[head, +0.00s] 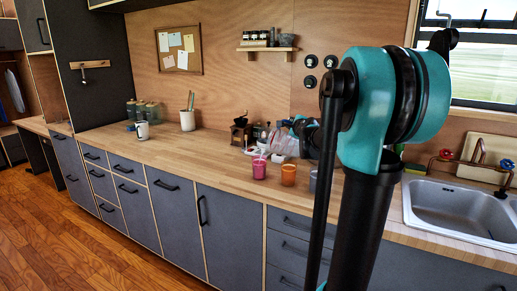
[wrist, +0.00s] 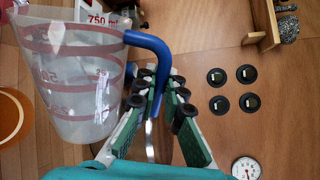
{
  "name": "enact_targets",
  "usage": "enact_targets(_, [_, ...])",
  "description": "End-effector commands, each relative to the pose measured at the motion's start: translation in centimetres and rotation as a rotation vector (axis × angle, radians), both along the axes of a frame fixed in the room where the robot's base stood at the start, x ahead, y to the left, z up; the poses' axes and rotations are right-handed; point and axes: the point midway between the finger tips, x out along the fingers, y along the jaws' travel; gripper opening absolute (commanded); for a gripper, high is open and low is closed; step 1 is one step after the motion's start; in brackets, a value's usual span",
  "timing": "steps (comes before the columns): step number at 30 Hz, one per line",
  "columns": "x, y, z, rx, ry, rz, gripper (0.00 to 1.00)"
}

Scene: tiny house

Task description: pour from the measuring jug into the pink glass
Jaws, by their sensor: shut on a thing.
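The measuring jug (wrist: 75,75) is clear with red markings and a blue handle. My gripper (wrist: 163,88) is shut on that handle. In the head view the jug (head: 282,144) is held above the counter, tipped onto its side with its mouth toward the left. The pink glass (head: 259,169) stands upright on the counter, below the jug and slightly left. My gripper (head: 304,127) is partly hidden by my arm in the head view. I cannot tell whether anything is flowing from the jug.
An orange glass (head: 288,175) stands just right of the pink one. A coffee grinder (head: 240,132) and small white cups are behind. The sink (head: 460,210) is at the right. The counter (head: 200,148) left of the glasses is mostly clear.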

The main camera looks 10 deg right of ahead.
Motion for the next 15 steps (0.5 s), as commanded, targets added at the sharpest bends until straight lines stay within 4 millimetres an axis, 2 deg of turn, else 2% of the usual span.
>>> enact_targets(15, [-0.2, -0.21, 0.05, -0.029, 0.001, -0.001, 0.0])
